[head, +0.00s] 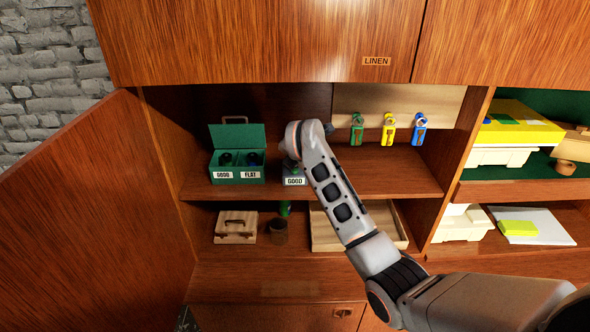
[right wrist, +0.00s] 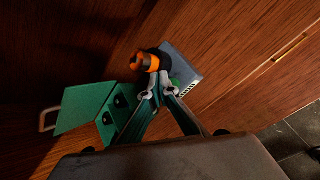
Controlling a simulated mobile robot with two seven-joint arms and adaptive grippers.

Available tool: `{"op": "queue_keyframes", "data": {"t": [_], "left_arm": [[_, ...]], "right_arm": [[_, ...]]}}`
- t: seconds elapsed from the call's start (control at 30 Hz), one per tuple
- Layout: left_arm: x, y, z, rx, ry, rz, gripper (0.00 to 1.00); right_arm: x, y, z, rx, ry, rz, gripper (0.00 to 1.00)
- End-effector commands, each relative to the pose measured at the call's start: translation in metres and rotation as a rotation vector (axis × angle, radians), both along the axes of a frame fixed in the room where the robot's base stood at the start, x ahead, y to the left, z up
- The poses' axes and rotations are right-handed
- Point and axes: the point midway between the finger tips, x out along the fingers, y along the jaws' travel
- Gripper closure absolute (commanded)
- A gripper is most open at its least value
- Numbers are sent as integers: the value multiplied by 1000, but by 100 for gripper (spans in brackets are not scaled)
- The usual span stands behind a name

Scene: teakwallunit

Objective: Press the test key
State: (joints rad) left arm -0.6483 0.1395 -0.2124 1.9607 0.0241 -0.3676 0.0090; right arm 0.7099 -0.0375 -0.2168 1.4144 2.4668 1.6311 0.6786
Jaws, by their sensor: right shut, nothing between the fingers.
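A small grey tester box (head: 294,181) labelled GOOD stands on the middle shelf, partly hidden by my right arm. In the right wrist view the grey box (right wrist: 190,60) has a black and orange battery-like cylinder (right wrist: 150,61) at its near left side. A round green part (right wrist: 176,83) shows at the box's edge; I cannot tell whether it is the test key. My right gripper (right wrist: 160,88) is shut and empty, its tips close to the box and the cylinder. Contact cannot be told. My left gripper is not in view.
An open green box (head: 238,176) labelled GOOD and FLAT stands left of the tester. Green, yellow and blue items (head: 389,130) hang at the back right. A wooden box (head: 235,228), a dark cup (head: 279,231) and a wooden tray (head: 325,236) are below. An open door (head: 90,215) borders the left.

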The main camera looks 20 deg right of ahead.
Motion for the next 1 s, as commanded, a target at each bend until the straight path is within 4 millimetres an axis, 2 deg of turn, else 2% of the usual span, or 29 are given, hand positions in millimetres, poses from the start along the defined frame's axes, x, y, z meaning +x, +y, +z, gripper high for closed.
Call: {"op": "queue_keyframes", "data": {"t": [0.17,0.63,1.0], "left_arm": [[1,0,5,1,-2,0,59],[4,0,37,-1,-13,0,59],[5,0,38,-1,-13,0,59]], "right_arm": [[0,0,6,0,-2,-1,100],[0,0,48,0,-2,-1,100],[0,0,50,0,0,0,100]]}}
